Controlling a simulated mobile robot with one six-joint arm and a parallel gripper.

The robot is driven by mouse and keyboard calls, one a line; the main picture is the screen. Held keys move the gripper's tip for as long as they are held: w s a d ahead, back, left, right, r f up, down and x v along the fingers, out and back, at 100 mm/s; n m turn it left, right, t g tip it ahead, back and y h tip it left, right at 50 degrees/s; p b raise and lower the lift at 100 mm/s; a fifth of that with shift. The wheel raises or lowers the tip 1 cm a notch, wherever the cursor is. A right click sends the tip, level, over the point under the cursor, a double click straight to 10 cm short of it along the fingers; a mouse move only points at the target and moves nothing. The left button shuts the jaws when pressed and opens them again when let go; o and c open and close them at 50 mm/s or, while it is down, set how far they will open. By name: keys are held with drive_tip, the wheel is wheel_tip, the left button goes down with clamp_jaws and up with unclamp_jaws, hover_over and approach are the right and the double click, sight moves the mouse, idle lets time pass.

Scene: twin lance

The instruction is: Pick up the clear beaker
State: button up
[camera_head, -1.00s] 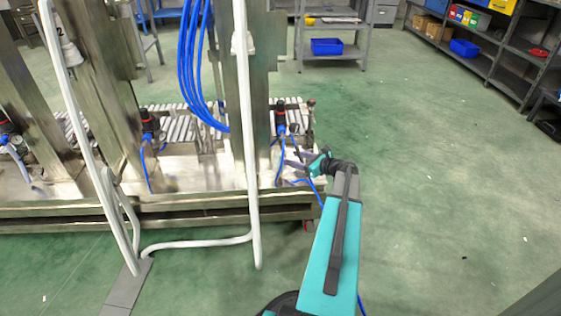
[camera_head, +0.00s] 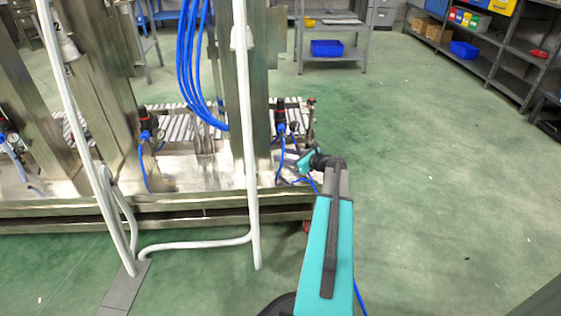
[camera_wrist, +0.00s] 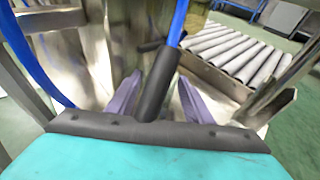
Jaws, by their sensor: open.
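I cannot make out the clear beaker in either view. My gripper (camera_wrist: 158,80) shows in the wrist view with its two purple fingers spread apart. A dark cylindrical part stands between the fingers, and I cannot tell what it belongs to. In the head view my gripper (camera_head: 295,163) is small, at the right end of the metal frame, close to a blue hose and a black and red fitting (camera_head: 281,117).
The metal frame's roller conveyor (camera_wrist: 228,50) lies right of the fingers in the wrist view. White pipes (camera_head: 252,150) and blue hoses (camera_head: 197,70) stand left of my arm. Open green floor (camera_head: 430,180) lies to the right. A shelf with a blue bin (camera_head: 326,47) stands behind.

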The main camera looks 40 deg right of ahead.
drive_tip(key=shift+w+f, duration=0.15)
drive_tip(key=shift+w, duration=0.4)
drive_tip(key=c, duration=0.8)
